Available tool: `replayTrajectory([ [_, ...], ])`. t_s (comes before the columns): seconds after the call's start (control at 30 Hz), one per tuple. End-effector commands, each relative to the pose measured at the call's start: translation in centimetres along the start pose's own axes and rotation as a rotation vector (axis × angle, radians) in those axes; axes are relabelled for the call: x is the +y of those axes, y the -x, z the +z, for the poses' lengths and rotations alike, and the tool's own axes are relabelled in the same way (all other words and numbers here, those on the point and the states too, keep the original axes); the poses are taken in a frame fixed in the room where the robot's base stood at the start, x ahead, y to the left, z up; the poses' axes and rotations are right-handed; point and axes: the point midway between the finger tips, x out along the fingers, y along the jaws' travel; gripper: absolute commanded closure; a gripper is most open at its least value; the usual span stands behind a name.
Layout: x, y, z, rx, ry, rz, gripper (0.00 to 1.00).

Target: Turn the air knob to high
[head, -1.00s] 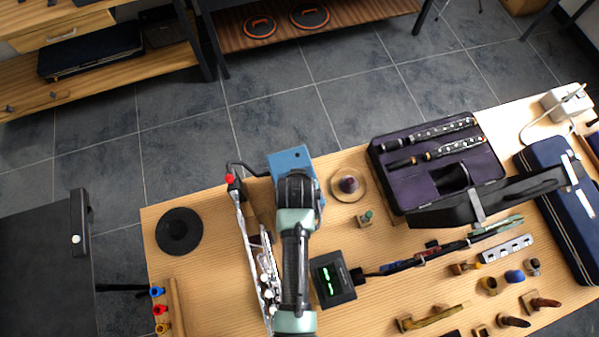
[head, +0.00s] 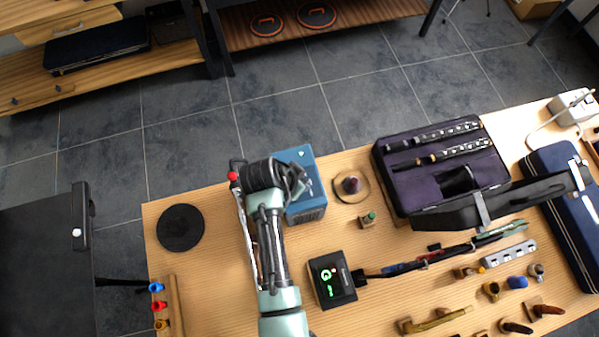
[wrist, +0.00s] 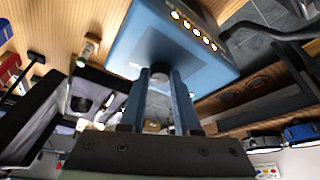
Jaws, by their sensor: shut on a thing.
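A blue box (head: 308,207) stands at the table's far edge, partly hidden by my arm in the head view. In the wrist view the blue box (wrist: 205,72) fills the upper middle, with a row of several lit dots along one edge. A small dark round knob (wrist: 159,68) on its face is between my fingertips. My gripper (wrist: 158,78) is shut on this knob, with one blue-grey finger on each side. In the head view my gripper (head: 297,183) is at the box's left side, and the knob is hidden there. I cannot read any knob marking.
A long silvery instrument (head: 247,235) lies just left of my arm. A black tuner (head: 331,280) with a green display is at front right. A round brass-coloured stand (head: 350,187) and an open clarinet case (head: 440,170) are to the right. A black disc (head: 180,228) lies left.

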Motion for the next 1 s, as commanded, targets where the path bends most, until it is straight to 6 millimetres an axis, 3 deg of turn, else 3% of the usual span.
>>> replayTrajectory([
  [0.5, -0.01, -0.01, 0.04, -0.001, -0.021, 0.008, 1.0],
  [0.53, -0.01, -0.01, 0.03, -0.001, -0.021, 0.008, 0.67],
  [0.7, -0.01, -0.01, 0.03, -0.001, -0.02, 0.008, 0.39],
  [1.0, -0.02, 0.08, 0.02, -0.001, -0.02, 0.008, 0.39],
])
